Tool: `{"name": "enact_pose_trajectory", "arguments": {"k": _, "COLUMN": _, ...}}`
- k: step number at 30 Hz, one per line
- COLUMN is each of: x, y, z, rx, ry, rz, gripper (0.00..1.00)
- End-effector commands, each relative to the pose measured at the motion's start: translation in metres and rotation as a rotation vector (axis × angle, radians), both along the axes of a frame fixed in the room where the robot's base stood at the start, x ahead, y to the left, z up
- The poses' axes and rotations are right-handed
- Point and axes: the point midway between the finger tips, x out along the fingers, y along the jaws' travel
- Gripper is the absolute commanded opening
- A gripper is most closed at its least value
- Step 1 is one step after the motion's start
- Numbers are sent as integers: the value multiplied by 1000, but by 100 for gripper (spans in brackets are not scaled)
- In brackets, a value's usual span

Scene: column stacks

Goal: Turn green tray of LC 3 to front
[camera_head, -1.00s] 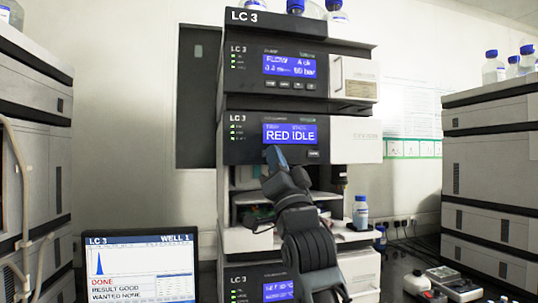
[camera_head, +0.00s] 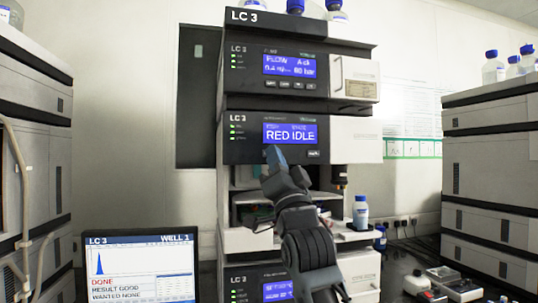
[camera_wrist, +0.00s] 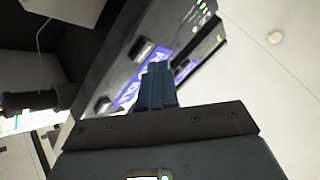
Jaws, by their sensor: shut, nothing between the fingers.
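The LC 3 stack (camera_head: 300,25) stands in the middle of the head view. Its second module has a blue display (camera_head: 290,133) reading "RED IDLE". My gripper (camera_head: 274,156) is in front of that module, just below the left part of the display; whether it touches cannot be told. In the wrist view my gripper (camera_wrist: 157,72) is shut and empty, pointing at the module's front (camera_wrist: 150,45). Below is an open sampler bay (camera_head: 245,178) with coloured items inside, mostly hidden behind my arm. I cannot make out a green tray there.
A monitor (camera_head: 140,268) at lower left shows "LC 3 WELL 1, DONE, RESULT GOOD, WANTED NONE". A blue-capped bottle (camera_head: 361,212) stands on a ledge right of the bay. Other stacks stand at left (camera_head: 30,130) and right (camera_head: 490,190). Small devices lie on the right bench.

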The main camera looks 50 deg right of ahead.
Motion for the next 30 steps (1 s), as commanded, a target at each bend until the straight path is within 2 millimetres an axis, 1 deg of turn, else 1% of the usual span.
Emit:
{"name": "enact_pose_trajectory", "arguments": {"k": 6, "x": 5, "y": -4, "z": 1, "rx": 1, "ry": -2, "rz": 1, "gripper": 0}}
{"name": "enact_pose_trajectory", "arguments": {"k": 30, "x": 9, "y": -6, "z": 0, "rx": 0, "ry": 0, "rz": 0, "gripper": 0}}
